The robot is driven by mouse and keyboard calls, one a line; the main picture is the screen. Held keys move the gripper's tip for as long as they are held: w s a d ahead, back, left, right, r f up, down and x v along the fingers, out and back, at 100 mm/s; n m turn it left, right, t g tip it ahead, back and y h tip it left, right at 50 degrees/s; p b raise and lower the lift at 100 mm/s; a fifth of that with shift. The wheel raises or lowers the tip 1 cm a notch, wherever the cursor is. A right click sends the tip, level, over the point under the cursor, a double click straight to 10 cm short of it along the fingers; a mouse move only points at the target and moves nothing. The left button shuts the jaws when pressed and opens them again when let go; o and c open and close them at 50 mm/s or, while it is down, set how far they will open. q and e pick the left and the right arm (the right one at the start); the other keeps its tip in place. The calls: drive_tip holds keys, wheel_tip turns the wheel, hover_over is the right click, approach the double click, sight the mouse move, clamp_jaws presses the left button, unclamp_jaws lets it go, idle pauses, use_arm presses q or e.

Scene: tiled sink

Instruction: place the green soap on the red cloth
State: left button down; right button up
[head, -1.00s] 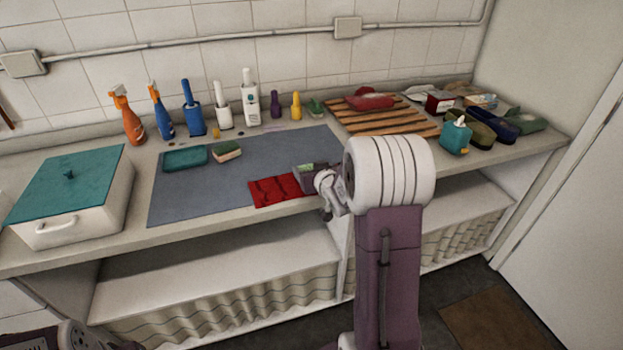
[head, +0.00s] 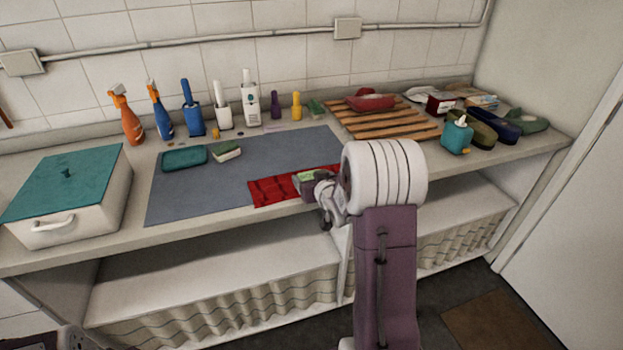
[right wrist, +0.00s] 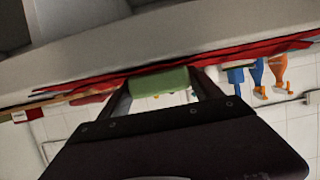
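The red cloth (head: 272,190) lies flat at the front edge of the counter, partly on the grey-blue mat, its right part hidden by my right gripper. My right gripper (head: 307,179) is over the cloth's right part. It is shut on the green soap (head: 309,175). In the right wrist view, the green soap (right wrist: 160,81) sits between the two fingers, with the red cloth (right wrist: 225,57) close by it. I cannot tell whether the soap touches the cloth. My left gripper is out of view; only part of my left arm shows at the bottom left.
A grey-blue mat (head: 200,199) carries a teal dish (head: 184,158) and a sponge (head: 227,151). Bottles stand along the wall. A white box with a teal lid (head: 68,181) is at the left, a wooden rack (head: 392,125) at the right. Cloth's left part is clear.

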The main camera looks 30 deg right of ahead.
drive_tip(key=shift+s+a+r+p, duration=0.1)
drive_tip(key=shift+s+p, duration=0.05)
drive_tip(key=shift+p, duration=0.55)
drive_tip(key=shift+s+r, duration=0.15)
drive_tip(key=shift+s, duration=0.15)
drive_tip(key=b+v, duration=0.4)
drive_tip(key=v, duration=0.7)
drive_tip(key=shift+r, duration=0.25)
drive_tip(key=s+a+f+n+g+y, duration=0.2)
drive_tip(key=s+a+f+g+y, duration=0.1)
drive_tip(key=s+a+f+g, duration=0.9)
drive_tip(key=s+a+f, duration=0.2)
drive_tip(key=a+f, duration=0.2)
drive_tip(key=f, duration=0.2)
drive_tip(key=shift+s+a+f+n, duration=0.25)
drive_tip(key=shift+s+a+n, duration=0.05)
